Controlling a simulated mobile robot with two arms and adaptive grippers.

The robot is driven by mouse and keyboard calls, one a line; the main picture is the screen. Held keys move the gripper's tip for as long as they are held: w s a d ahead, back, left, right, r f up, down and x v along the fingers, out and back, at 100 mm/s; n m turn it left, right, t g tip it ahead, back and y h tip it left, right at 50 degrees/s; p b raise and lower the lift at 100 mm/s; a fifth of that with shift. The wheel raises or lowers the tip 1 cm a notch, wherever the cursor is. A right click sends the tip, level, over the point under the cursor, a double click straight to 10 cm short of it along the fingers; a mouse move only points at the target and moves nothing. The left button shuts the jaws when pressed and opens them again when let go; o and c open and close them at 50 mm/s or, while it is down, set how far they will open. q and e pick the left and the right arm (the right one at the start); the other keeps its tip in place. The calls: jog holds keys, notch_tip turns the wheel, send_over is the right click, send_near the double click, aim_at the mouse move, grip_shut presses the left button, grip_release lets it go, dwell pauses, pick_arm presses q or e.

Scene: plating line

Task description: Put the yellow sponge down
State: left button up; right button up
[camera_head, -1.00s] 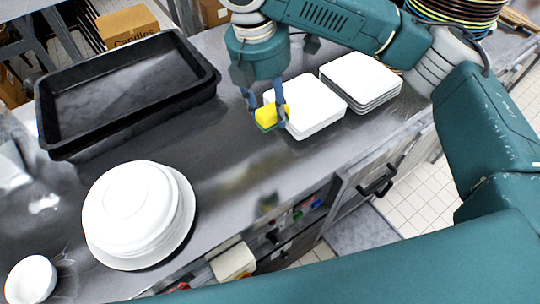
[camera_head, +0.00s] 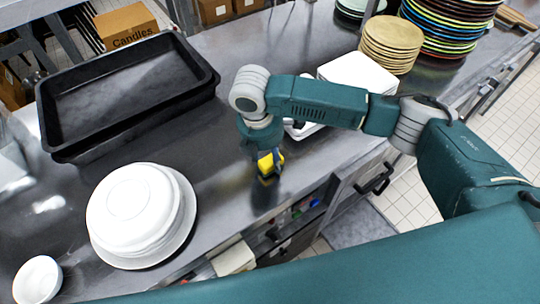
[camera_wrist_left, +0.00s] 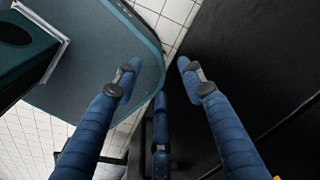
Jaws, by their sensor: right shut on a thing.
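The yellow sponge (camera_head: 265,164) shows in the head view, over the front part of the steel counter. My right gripper (camera_head: 268,172) is shut on it, with dark fingers at its sides. Part of the sponge is hidden by the gripper, and I cannot tell whether it touches the counter. My left gripper (camera_wrist_left: 160,85) shows only in the left wrist view. Its blue fingers are spread apart with nothing between them.
A plate stack (camera_head: 130,210) and a white bowl (camera_head: 38,278) stand at left. A black tray (camera_head: 60,148) lies behind. White square plates (camera_head: 355,70) stand partly behind my right arm, with yellow plates (camera_head: 391,42) beyond. Counter between plate stack and sponge is clear.

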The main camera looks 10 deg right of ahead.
aim_at(264, 160)
jog(key=shift+f, duration=0.25)
jog(key=shift+f, duration=0.1)
jog(key=o, duration=1)
jog(key=r+b, duration=0.1)
jog(key=r, duration=0.2)
jog(key=a+r+b, duration=0.1)
jog(key=r, duration=0.7)
jog(key=shift+s+a+b, duration=0.25)
jog(key=shift+a+b, duration=0.05)
jog(key=shift+b, duration=0.1)
jog(key=shift+r, duration=0.6)
jog(key=shift+s+a+f, duration=0.1)
jog(key=shift+s, duration=0.05)
